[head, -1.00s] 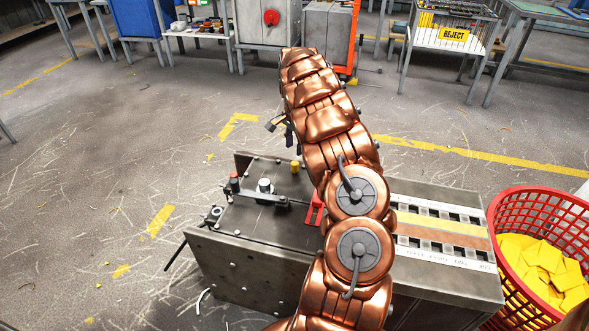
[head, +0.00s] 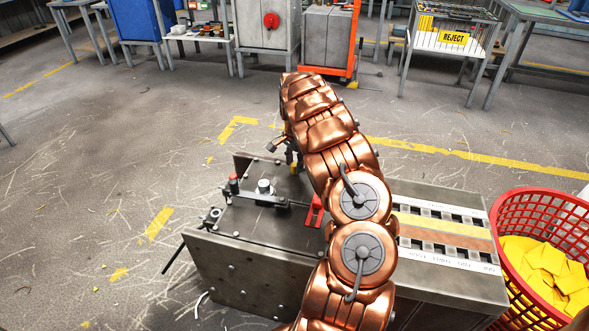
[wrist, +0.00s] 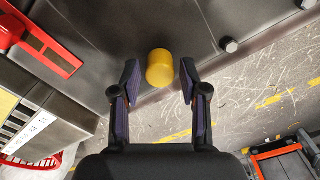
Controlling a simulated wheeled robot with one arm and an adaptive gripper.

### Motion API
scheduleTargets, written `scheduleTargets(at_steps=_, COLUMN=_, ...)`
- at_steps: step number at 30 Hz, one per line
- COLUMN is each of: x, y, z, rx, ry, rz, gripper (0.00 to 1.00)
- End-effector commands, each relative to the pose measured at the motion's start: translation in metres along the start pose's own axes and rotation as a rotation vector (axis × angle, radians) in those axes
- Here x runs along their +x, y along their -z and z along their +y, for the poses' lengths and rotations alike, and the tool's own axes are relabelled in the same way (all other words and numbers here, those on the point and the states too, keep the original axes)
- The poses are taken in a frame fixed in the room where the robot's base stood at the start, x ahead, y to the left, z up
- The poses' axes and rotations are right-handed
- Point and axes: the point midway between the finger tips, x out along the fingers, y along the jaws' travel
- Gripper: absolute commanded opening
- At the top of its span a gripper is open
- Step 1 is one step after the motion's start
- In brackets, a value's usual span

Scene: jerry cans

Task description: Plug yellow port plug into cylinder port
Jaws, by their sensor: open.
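The yellow port plug (wrist: 160,68) is a short yellow cylinder on the dark metal plate in the wrist view. My gripper (wrist: 160,78) is open, with one finger on each side of the plug and a gap visible on both sides. In the head view my gripper (head: 284,152) is low over the far edge of the metal fixture (head: 245,220), partly behind my copper arm, and it largely hides the plug. I cannot tell which part is the cylinder port.
A red bracket (head: 314,211) stands on the fixture beside my arm; it also shows in the wrist view (wrist: 40,45). A slotted, labelled block (head: 440,235) is on the right, next to a red basket (head: 505,250) of yellow pieces. The floor left of the fixture is mostly clear.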

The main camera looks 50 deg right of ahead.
Motion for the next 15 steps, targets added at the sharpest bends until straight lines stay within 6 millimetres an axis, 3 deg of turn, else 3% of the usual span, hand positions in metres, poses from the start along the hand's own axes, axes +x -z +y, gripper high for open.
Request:
scheduleTargets(at_steps=2, x=-0.0001, y=0.0, z=0.0, rx=0.0, ry=0.0, rz=0.0, gripper=0.43)
scheduleTargets(at_steps=15, x=-0.0002, y=0.0, z=0.0002, rx=0.0, ry=0.0, rz=-0.001, gripper=0.0)
